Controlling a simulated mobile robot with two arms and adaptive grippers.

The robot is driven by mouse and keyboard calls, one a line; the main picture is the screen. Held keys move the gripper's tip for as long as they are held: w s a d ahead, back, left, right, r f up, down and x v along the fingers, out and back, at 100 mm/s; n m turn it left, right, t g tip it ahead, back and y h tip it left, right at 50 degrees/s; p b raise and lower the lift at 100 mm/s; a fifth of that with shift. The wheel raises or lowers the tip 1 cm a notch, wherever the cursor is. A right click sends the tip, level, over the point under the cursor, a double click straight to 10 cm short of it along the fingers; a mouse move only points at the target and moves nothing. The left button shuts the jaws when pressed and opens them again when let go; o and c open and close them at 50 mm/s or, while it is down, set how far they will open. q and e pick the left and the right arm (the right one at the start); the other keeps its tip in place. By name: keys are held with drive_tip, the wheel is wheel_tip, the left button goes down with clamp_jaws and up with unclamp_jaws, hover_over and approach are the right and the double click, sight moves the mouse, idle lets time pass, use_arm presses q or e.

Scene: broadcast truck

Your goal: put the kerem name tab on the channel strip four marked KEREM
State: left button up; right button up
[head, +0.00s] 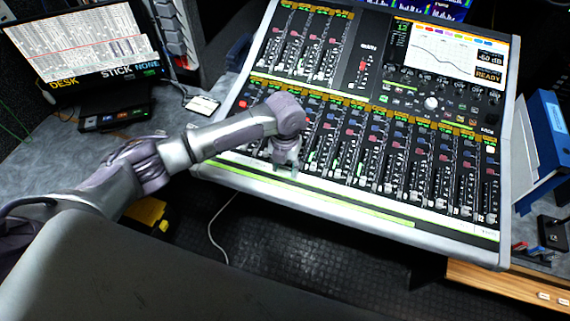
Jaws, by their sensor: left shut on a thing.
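My left gripper (285,170) points down over the front left part of the mixing console (450,230), at the lower ends of the fader strips. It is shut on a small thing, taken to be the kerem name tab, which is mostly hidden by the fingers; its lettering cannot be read. The lower bank of channel strips (390,165) runs across the console. The marking KEREM cannot be made out on any strip, and my arm and gripper cover some strips at the left. My right gripper is not in view.
A laptop-like screen (85,45) and a dark box (112,115) stand at the left on the grey desk (60,150). A small white card (202,104) lies beside the console. A blue binder (548,125) stands at the right. The console's front edge is clear.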

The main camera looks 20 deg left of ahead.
sight(285, 169)
use_arm(q)
drive_tip(key=o, duration=0.9)
drive_tip(key=shift+f, duration=0.1)
drive_tip(key=shift+c, duration=0.2)
wheel_tip(285, 169, up, 12)
drive_tip(key=b, duration=0.1)
